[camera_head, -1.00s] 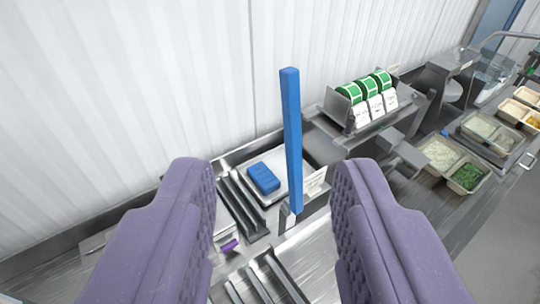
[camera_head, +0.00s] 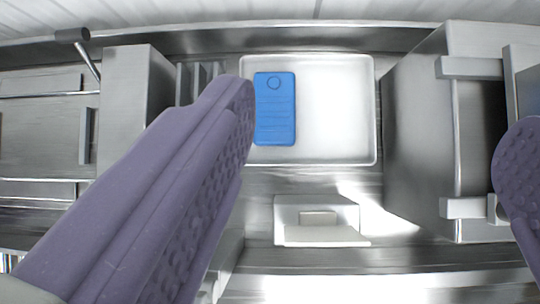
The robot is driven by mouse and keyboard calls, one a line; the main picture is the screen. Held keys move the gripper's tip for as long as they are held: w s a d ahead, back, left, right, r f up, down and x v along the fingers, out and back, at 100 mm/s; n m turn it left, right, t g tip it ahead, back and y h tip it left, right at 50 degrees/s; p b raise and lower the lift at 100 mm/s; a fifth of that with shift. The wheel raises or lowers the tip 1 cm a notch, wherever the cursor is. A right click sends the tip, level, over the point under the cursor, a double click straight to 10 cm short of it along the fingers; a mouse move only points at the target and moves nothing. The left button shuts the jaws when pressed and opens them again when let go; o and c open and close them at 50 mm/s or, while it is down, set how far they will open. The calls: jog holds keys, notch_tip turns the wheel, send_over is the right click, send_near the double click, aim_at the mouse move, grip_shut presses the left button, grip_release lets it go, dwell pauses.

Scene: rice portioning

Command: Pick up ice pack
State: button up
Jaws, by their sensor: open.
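The ice pack (camera_head: 275,108) is a flat blue block with a round mark near its far end. It lies in the left part of a white tray (camera_head: 335,110). My gripper (camera_head: 375,140) has two purple padded fingers spread wide, with nothing between them held. The left finger shows large, and its tip is beside the left edge of the ice pack in the picture, covering a little of the tray's left rim. The right finger is at the right edge of the view, well apart from the tray. I cannot tell the height of the fingers above the tray.
A metal holder (camera_head: 316,220) stands just in front of the tray. A steel box-like fixture (camera_head: 425,130) stands close on the tray's right, and another steel block (camera_head: 135,95) is on the left. A corrugated wall (camera_head: 300,10) runs along the back.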

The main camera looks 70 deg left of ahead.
jog(key=w+a+f+g+p, duration=0.1)
jog(key=w+a+f, duration=0.1)
jog(key=f, duration=0.6)
jog(key=w+a+f+g, duration=0.1)
jog(key=w+f+g, duration=0.1)
jog(key=f, duration=0.6)
jog(key=n+g, duration=0.1)
jog(key=g, duration=0.1)
send_over(274, 116)
jog(key=s+d, duration=0.2)
jog(key=s, duration=0.1)
jog(key=shift+y, duration=0.4)
jog(key=f, duration=1.2)
jog(key=shift+w+a+f+p, duration=0.15)
jog(key=shift+a+f+p, duration=0.1)
jog(key=shift+f+p, duration=0.1)
jog(key=x, duration=0.2)
jog(key=b+x, duration=0.1)
jog(key=x, duration=0.1)
jog(key=b+x, duration=0.1)
jog(key=x, duration=0.2)
jog(key=shift+w+a+r, duration=0.1)
jog(key=shift+w+a, duration=0.1)
jog(key=shift+w, duration=0.05)
jog(key=shift+r, duration=0.1)
jog(key=shift+c, duration=0.4)
jog(key=c, duration=0.9)
